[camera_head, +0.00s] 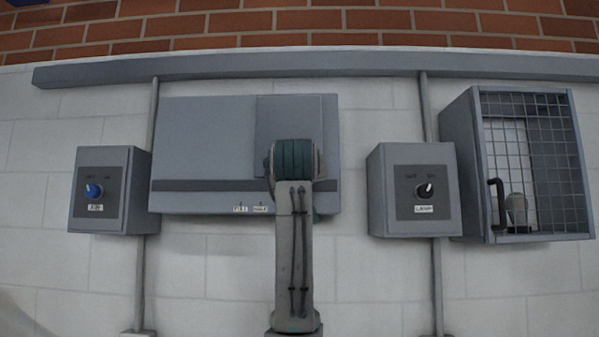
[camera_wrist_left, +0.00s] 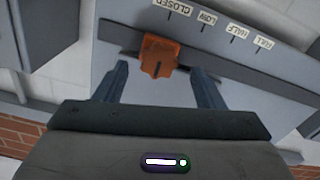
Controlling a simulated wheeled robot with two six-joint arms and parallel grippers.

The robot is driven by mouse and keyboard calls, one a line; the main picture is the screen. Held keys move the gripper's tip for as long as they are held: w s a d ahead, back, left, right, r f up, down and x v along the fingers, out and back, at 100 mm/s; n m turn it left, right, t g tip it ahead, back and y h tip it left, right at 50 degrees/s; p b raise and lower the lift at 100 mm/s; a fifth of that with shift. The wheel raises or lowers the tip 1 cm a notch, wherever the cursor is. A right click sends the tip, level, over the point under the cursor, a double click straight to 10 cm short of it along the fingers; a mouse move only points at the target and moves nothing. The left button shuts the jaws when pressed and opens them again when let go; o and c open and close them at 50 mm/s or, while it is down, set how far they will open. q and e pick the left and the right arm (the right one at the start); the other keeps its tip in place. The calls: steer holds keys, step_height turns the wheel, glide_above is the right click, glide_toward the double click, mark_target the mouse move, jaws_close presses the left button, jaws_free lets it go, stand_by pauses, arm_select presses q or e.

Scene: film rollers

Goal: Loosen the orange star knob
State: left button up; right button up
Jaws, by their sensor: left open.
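The orange knob (camera_wrist_left: 157,57) shows in the left wrist view, with a dark line on its face. It sits on a dark slot of a grey panel, in line with the CLOSED label (camera_wrist_left: 172,8). My left gripper (camera_wrist_left: 160,70) is open, one finger on each side of the knob and apart from it. In the head view my arm covers part of the grey panel (camera_head: 210,140), and the knob and gripper fingers are hidden there. My right gripper is in no view.
A box with a blue dial (camera_head: 93,190) hangs at left, a box with a black dial (camera_head: 424,190) right of the panel. A mesh-fronted cabinet (camera_head: 530,235) with a black handle (camera_head: 498,200) is at far right. Vertical conduits run along the wall.

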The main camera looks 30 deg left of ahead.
arm_select(q)
steer(key=p+x, duration=0.1)
steer(key=x, duration=0.1)
steer(key=shift+w+a, duration=0.1)
steer(key=shift+w, duration=0.3)
steer(key=c, duration=1)
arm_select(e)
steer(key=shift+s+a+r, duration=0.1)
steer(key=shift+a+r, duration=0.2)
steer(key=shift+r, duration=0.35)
arm_select(q)
steer(key=shift+n+b, duration=0.3)
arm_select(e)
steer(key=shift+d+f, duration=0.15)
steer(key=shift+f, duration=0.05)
arm_select(q)
steer(key=shift+f+n+b, duration=0.1)
steer(key=shift+n+b, duration=3.15)
steer(key=shift+n, duration=5.65)
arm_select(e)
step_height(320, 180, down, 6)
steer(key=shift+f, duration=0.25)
